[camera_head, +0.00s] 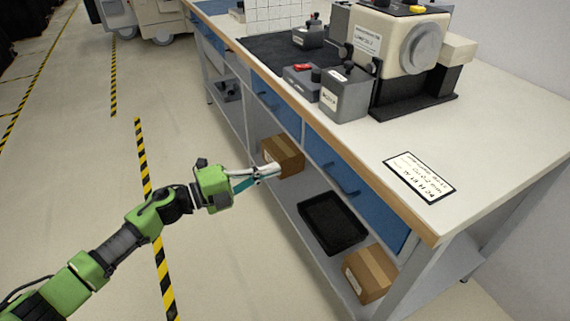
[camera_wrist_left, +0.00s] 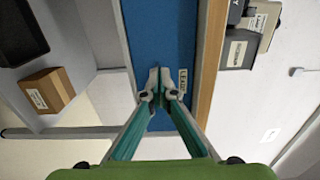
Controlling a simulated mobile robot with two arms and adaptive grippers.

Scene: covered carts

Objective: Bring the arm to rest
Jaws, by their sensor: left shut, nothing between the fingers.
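My left arm (camera_head: 120,240) is green and black and reaches in from the lower left in the head view. My left gripper (camera_head: 276,170) is shut and empty, in front of the workbench's open lower shelf, with a cardboard box behind it. In the left wrist view the gripper (camera_wrist_left: 159,95) has its fingertips together in front of a blue drawer front (camera_wrist_left: 160,30). Whether the fingertips touch the drawer front cannot be told. My right gripper is not in view.
The workbench top (camera_head: 500,130) carries a beige machine (camera_head: 395,45) and grey boxes (camera_head: 345,95). Cardboard boxes (camera_head: 370,275) and a black tray (camera_head: 333,222) sit on the lower shelf. The floor (camera_head: 75,150) to the left is clear, with striped tape (camera_head: 145,165).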

